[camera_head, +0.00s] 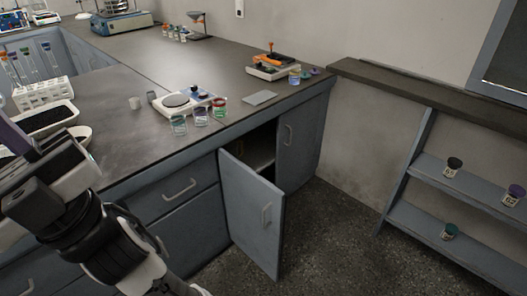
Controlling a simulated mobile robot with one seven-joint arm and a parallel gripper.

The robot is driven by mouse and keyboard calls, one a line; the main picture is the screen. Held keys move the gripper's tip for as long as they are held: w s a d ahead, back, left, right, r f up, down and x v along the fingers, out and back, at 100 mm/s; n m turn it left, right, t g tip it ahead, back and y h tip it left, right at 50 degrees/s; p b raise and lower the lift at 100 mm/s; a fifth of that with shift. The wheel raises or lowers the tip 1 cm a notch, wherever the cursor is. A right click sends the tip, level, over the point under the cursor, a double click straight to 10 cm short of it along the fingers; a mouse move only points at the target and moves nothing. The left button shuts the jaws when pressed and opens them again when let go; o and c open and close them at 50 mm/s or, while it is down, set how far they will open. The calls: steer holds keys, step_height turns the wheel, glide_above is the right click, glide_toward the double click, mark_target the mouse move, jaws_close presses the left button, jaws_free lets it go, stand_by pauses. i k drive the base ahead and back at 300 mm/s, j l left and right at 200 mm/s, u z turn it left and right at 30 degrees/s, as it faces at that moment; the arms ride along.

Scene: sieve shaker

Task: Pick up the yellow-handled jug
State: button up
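I do not see a yellow-handled jug clearly in the head view. My arm, in black, white and grey, rises at the lower left and runs toward the left edge. My gripper's fingertips do not show, so I see nothing held.
The bench top (120,92) carries a balance (178,100), several small jars (201,117), an orange-topped device (270,65) and a tube rack (44,91). The cabinet door swings out over the floor. A shelf unit (425,190) stands right; the floor (330,245) between is clear.

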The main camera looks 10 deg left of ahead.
mark_target(232, 147)
steer(key=u, duration=0.95)
steer(key=i+l+u, duration=0.1)
steer(key=l+u, duration=0.2)
steer(key=l, duration=0.15)
steer(key=l+u, duration=0.6)
steer(key=l, duration=1.6)
steer(key=k+l+u, duration=0.1)
steer(key=l, duration=1.7)
steer(key=i+l, duration=0.1)
steer(key=i, duration=0.45)
